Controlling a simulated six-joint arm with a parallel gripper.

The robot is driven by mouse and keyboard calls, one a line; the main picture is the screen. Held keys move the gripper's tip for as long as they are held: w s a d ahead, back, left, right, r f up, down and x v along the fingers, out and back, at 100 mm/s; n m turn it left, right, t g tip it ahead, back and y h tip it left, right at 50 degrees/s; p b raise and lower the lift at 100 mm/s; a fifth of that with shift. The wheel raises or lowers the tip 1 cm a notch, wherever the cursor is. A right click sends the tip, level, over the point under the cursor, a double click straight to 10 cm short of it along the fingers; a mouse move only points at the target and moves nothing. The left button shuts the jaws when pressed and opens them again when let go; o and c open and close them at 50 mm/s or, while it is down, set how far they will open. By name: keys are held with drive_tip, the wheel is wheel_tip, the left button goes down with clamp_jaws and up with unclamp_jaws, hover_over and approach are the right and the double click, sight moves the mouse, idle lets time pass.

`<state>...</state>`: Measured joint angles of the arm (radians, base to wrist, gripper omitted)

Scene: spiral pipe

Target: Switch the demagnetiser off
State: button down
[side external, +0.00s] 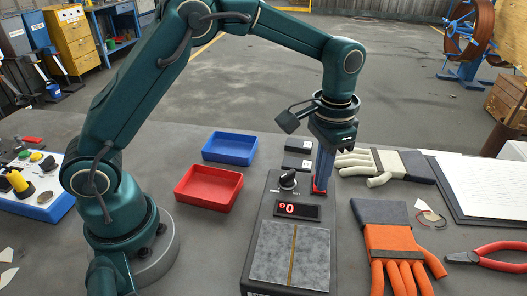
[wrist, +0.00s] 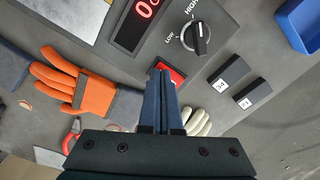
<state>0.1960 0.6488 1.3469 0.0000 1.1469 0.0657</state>
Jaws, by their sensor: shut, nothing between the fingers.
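The demagnetiser (side external: 262,212) is a dark grey box with a light grey plate on top, crossed by a brass-coloured strip. Its black knob (side external: 288,181) also shows in the wrist view (wrist: 196,38), between LOW and HIGH marks. Its display (side external: 297,209) glows red and shows a 0. A red switch (wrist: 174,76) sits beside the knob. My gripper (side external: 320,190) is shut and empty, pointing down, its blue fingertips (wrist: 160,74) at the switch and partly hiding it. I cannot tell whether they touch it or which way it is set.
Two small dark blocks with white labels (side external: 298,162) lie behind the demagnetiser. Red (side external: 208,188) and blue (side external: 230,148) trays stand to its left. Orange (side external: 390,245) and pale (side external: 385,165) gloves, red-handled pliers (side external: 490,257) and a clipboard (side external: 480,185) lie to its right.

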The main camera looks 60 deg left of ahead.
wheel_tip(320, 180, up, 7)
idle(0.8)
drive_tip(key=s+a+r+n+t, duration=0.1)
drive_tip(key=s+a+r+t, duration=0.25)
drive_tip(key=s+r, duration=0.45)
drive_tip(key=s+a+f+n+t, duration=0.2)
drive_tip(key=s+f, duration=0.4)
drive_tip(key=s, duration=0.3)
drive_tip(key=shift+a, duration=0.55)
